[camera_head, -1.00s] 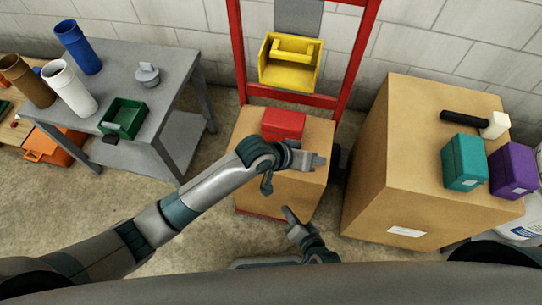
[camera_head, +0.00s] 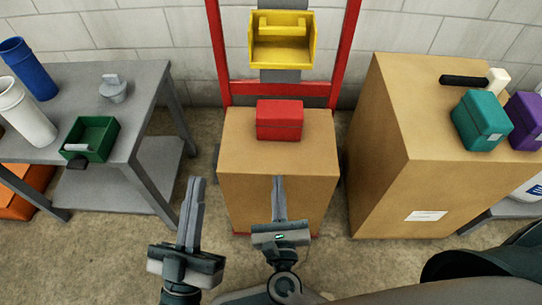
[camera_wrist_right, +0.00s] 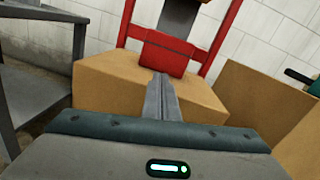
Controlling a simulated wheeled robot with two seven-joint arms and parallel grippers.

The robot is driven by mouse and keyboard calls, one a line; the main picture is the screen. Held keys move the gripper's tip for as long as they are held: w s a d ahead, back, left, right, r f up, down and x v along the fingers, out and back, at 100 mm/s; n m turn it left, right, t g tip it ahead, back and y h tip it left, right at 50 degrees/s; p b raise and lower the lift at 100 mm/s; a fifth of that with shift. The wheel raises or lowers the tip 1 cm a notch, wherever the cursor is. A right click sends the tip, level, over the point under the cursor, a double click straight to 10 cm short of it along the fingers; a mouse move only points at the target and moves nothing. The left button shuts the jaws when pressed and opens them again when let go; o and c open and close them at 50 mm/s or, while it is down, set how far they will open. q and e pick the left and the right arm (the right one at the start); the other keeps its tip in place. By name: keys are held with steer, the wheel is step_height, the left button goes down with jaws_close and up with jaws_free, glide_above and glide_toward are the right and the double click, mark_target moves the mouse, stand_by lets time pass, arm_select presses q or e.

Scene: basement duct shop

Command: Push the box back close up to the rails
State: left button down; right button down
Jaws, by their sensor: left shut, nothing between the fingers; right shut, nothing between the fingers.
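A brown cardboard box (camera_head: 270,190) stands at the foot of a red hand truck, in front of its upright rails (camera_head: 219,55). A red box (camera_head: 279,120) lies on its top, towards the back. The right wrist view also shows the cardboard box (camera_wrist_right: 110,88) and the red box (camera_wrist_right: 165,55). I cannot tell how wide any gap to the rails is. My right gripper (camera_head: 279,182) is shut and empty, pointing at the box's front face; contact is unclear. My left gripper (camera_head: 197,185) is shut and empty, just left of the box's front.
A yellow bin (camera_head: 282,42) hangs between the rails. A larger carton (camera_head: 385,170) with teal (camera_head: 481,121) and purple (camera_head: 525,120) boxes stands at the right. A grey table (camera_head: 140,125) with a green bin (camera_head: 91,138) stands left. Bare floor separates them from the box.

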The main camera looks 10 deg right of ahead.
mark_target(280, 135)
arm_select(q)
steer(key=shift+t+y, duration=0.3)
steer(key=shift+t, duration=0.4)
steer(key=s+a, duration=0.1)
steer(key=s+a+r, duration=0.1)
steer(key=a, duration=0.1)
steer(key=shift+s+a+r, duration=0.1)
steer(key=shift+s+a, duration=0.15)
steer(key=shift+s, duration=0.15)
arm_select(e)
steer(key=m, duration=0.1)
steer(key=m+h, duration=0.1)
steer(key=shift+s+d+f+m, duration=0.1)
steer(key=shift+s+d+m, duration=0.05)
steer(key=shift+s+m, duration=0.25)
steer(key=shift+w, duration=0.15)
